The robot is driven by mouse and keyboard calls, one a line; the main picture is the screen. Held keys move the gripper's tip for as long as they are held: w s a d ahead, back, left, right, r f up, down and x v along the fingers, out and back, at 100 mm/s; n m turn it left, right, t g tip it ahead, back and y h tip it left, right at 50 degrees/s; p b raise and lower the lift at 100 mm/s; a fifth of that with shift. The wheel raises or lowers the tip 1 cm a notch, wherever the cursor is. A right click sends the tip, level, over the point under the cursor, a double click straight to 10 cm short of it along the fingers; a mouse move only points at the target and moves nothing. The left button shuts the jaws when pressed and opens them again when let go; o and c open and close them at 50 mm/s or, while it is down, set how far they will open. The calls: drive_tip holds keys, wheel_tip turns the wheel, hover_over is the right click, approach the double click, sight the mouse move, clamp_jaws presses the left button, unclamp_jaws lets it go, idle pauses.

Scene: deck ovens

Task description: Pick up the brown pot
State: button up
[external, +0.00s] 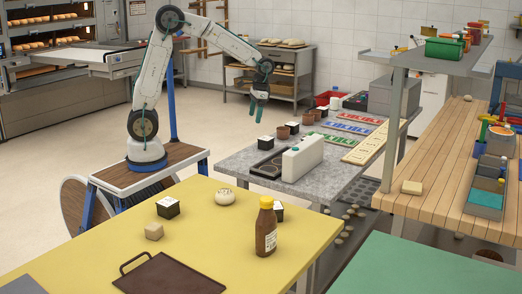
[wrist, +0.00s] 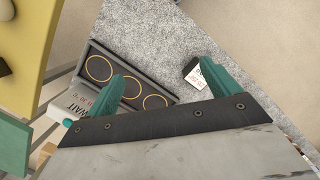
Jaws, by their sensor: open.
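I cannot tell which one the task means. My gripper (external: 255,106) hangs in the air above the far left side of the counter, to the left of the pots and apart from them. In the wrist view my gripper (wrist: 162,72) has its two green fingers spread with nothing between them. No brown pot shows in the wrist view.
A black box with white top (external: 265,143) stands near the pots; a labelled box (wrist: 194,75) shows near one finger. A dark tray with three rings (wrist: 88,48) and a white device (external: 303,157) stand nearer. A yellow table (external: 100,222) is in front.

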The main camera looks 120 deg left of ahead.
sight(283, 128)
drive_tip(key=s+a+f+n, duration=0.1)
drive_tip(key=a+f, duration=0.2)
drive_tip(key=a, duration=0.5)
drive_tip(key=s+a+f+n, duration=0.1)
drive_tip(key=a+f, duration=0.2)
drive_tip(key=a, duration=0.5)
drive_tip(key=s+a+f+n+t, duration=0.1)
drive_tip(key=a+f, duration=0.2)
drive_tip(key=a, duration=0.4)
drive_tip(key=shift+s+a+f+y, duration=0.25)
drive_tip(key=shift+a+f+y, duration=0.05)
drive_tip(key=shift+a+f, duration=0.1)
drive_tip(key=w+a+r, duration=0.1)
drive_tip(key=a+r+y, duration=0.1)
drive_tip(key=shift+w+a, duration=0.35)
drive_tip(key=shift+a+f+n, duration=0.1)
drive_tip(key=shift+f+n, duration=0.2)
drive_tip(key=shift+f, duration=0.6)
wheel_tip(283, 128, down, 6)
drive_tip(key=shift+r, duration=0.15)
drive_tip(key=c, duration=1.2)
